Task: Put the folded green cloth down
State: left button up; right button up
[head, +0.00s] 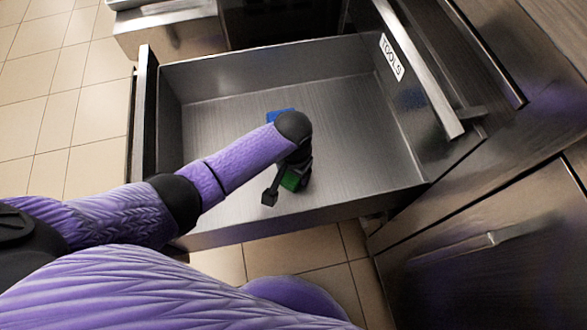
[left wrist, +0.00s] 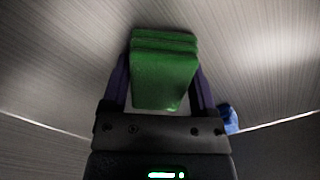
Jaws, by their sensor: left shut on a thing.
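My left gripper (head: 288,182) reaches into an open metal drawer (head: 345,120) labelled TOOLS. It is shut on the folded green cloth (head: 291,180), which is mostly hidden by my wrist in the head view. In the left wrist view the folded green cloth (left wrist: 164,75) sits as a layered block between the two fingers of my left gripper (left wrist: 160,85). The drawer's bare metal floor shows around it. I cannot tell whether the cloth touches the floor. My right gripper is not in view.
A blue thing (head: 280,115) lies in the drawer beyond my left wrist; a blue thing (left wrist: 229,119) also shows at the right in the left wrist view. The drawer's metal walls surround the gripper. The drawer floor to the right is clear. A cabinet door with a handle (head: 462,247) is at the right.

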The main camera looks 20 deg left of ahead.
pick_arm(q)
jog(key=shift+f, duration=0.3)
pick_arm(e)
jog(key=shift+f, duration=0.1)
pick_arm(q)
jog(key=shift+s+f, duration=0.15)
jog(key=shift+f, duration=0.1)
jog(key=o, duration=1.2)
jog(key=shift+s, duration=0.1)
jog(key=r+p, duration=0.3)
jog(key=r, duration=0.1)
jog(key=r+p, duration=0.2)
jog(key=r, duration=0.2)
jog(key=r+p, duration=0.3)
jog(key=r, duration=0.2)
jog(key=shift+w+r+p, duration=0.1)
jog(key=shift+w+p, duration=0.2)
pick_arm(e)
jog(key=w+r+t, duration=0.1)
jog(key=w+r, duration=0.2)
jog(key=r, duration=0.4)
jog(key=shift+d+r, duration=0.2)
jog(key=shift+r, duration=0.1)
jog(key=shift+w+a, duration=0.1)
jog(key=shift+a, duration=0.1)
